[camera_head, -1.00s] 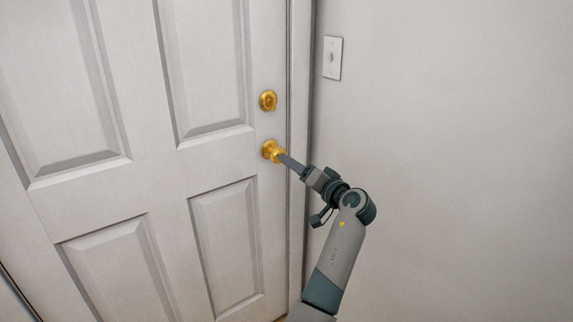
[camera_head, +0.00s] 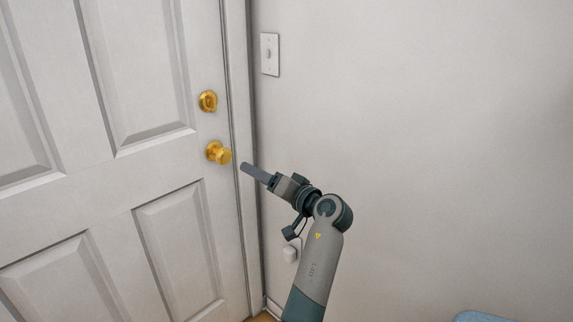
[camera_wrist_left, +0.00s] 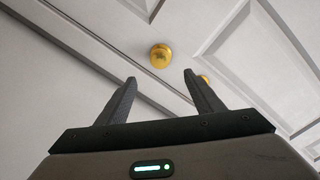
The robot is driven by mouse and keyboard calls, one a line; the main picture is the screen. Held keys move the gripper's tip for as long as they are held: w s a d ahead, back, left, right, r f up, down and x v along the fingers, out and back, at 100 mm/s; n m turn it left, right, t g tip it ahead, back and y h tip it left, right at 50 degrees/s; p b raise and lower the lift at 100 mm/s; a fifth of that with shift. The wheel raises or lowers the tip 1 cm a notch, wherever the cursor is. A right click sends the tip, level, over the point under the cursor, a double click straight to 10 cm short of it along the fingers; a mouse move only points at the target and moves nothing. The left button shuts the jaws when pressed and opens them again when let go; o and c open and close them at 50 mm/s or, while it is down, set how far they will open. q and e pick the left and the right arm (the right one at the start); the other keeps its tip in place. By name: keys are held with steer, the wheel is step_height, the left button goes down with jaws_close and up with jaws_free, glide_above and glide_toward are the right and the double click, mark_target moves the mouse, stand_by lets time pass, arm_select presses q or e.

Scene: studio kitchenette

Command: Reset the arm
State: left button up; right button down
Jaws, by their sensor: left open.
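My left gripper (camera_head: 246,170) is open and empty in the head view, a short way right of the round gold door knob (camera_head: 218,153) and apart from it. In the left wrist view, the two dark fingers (camera_wrist_left: 162,92) stand spread with nothing between them. The gold knob (camera_wrist_left: 160,55) shows beyond the fingertips. My right gripper is in neither view.
The white panelled door (camera_head: 160,165) looks closed. A gold deadbolt (camera_head: 208,102) sits above the knob. A light switch (camera_head: 270,55) is on the bare wall right of the frame. A blue object (camera_head: 482,316) shows at the bottom right edge.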

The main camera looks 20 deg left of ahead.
arm_select(q)
steer(key=shift+f, duration=0.1)
